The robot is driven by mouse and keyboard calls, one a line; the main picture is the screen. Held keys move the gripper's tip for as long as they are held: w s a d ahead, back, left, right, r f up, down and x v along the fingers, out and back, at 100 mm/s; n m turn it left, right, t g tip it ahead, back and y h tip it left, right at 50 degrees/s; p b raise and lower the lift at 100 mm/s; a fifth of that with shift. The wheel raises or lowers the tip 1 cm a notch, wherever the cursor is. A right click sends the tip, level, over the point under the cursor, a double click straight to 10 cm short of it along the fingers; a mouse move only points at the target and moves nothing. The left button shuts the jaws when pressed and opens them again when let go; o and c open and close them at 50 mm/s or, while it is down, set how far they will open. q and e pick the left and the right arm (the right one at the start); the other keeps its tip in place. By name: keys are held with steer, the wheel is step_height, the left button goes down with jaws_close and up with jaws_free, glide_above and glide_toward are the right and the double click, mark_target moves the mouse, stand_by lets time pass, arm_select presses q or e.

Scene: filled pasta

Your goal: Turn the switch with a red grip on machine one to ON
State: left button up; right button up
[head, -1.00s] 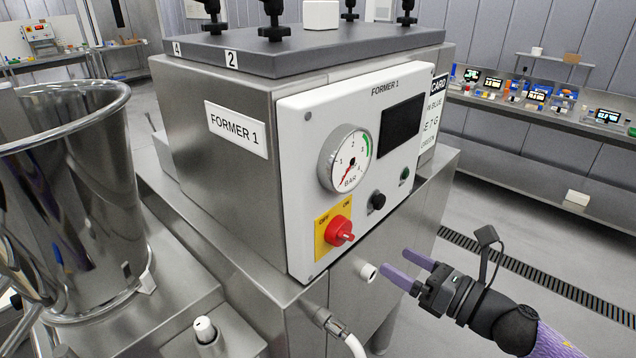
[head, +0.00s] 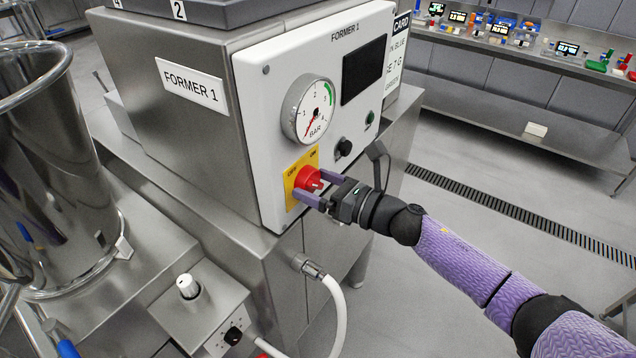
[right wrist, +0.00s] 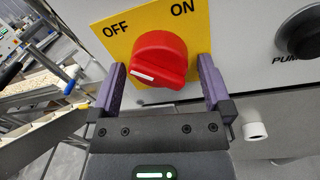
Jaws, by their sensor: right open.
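The switch is a round red grip (head: 308,179) on a yellow plate (head: 290,188) marked OFF and ON, low on the front of the machine labelled FORMER 1. In the right wrist view the red grip (right wrist: 160,57) has a white line on its lower left, nearer the OFF side than ON. My right gripper (head: 310,186) is open at the switch, its purple fingers on either side of the red grip. In the right wrist view the gripper (right wrist: 161,82) shows a gap between each finger and the grip. My left gripper is not in view.
A steel pot (head: 55,170) stands at left. A white hose (head: 340,315) hangs below the panel. The floor at right is open.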

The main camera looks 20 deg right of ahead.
steer(key=c, duration=1.1)
steer(key=m, duration=0.3)
steer(key=shift+m, duration=0.4)
steer(key=m, duration=0.4)
steer(key=shift+s+m, duration=0.1)
steer(key=shift+m, duration=0.3)
steer(key=m+t+p, duration=0.1)
steer(key=m, duration=0.3)
steer(key=shift+r+m, duration=0.15)
steer(key=shift+m, duration=0.25)
steer(key=shift+a+m+p, duration=0.1)
steer(key=shift+m+p, duration=0.5)
steer(key=shift+m, duration=2)
